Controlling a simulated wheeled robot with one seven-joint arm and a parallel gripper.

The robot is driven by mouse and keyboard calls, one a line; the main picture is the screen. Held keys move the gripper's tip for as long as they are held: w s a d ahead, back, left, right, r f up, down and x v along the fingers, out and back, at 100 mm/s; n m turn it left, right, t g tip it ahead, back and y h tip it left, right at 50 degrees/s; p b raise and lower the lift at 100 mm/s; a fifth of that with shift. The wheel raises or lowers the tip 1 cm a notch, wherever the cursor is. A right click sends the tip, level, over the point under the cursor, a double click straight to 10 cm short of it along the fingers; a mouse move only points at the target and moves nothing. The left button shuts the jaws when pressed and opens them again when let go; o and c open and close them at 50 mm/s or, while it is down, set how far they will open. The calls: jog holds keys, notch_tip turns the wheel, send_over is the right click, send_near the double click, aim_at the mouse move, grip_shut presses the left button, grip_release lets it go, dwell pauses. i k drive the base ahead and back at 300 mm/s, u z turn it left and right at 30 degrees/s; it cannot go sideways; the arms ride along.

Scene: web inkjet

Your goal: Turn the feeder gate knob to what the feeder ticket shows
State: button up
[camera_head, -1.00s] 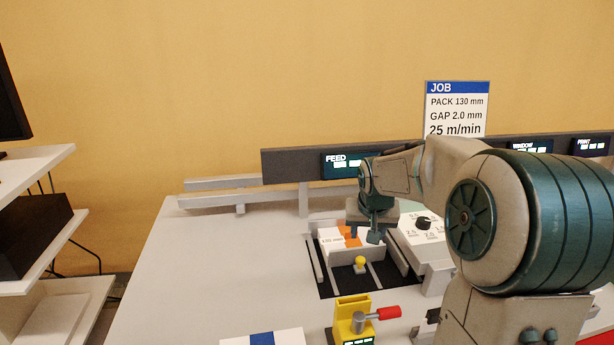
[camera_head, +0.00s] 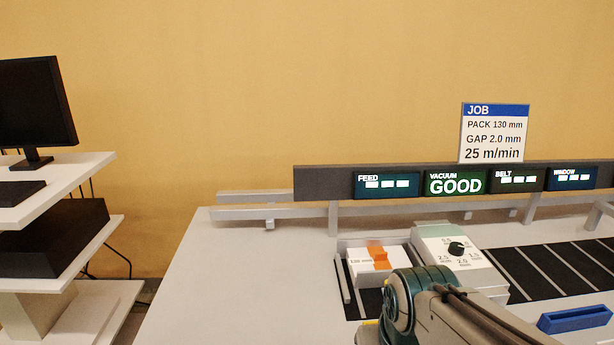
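The job ticket (camera_head: 494,139) stands above the display bar and reads PACK 130 mm, GAP 2.0 mm, 25 m/min. The black feeder gate knob (camera_head: 456,248) sits on a white sloped box (camera_head: 432,232) with numbers around it. I can read 2.5 and 2.0 there; the knob's pointer is too small to tell. My arm is low in the picture, in front of the feeder and below the knob box.
A white pack tray with an orange piece (camera_head: 377,256) stands left of the knob box. The display bar (camera_head: 322,184) runs behind, with VACUUM reading GOOD. A blue tray (camera_head: 575,319) and the dark belt (camera_head: 545,272) lie right. The table's left part is clear.

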aim_at(455, 248)
jog(key=z, duration=0.5)
jog(key=k, duration=1.25)
jog(key=z, duration=0.85)
jog(key=i, duration=0.8)
jog(key=z, duration=0.15)
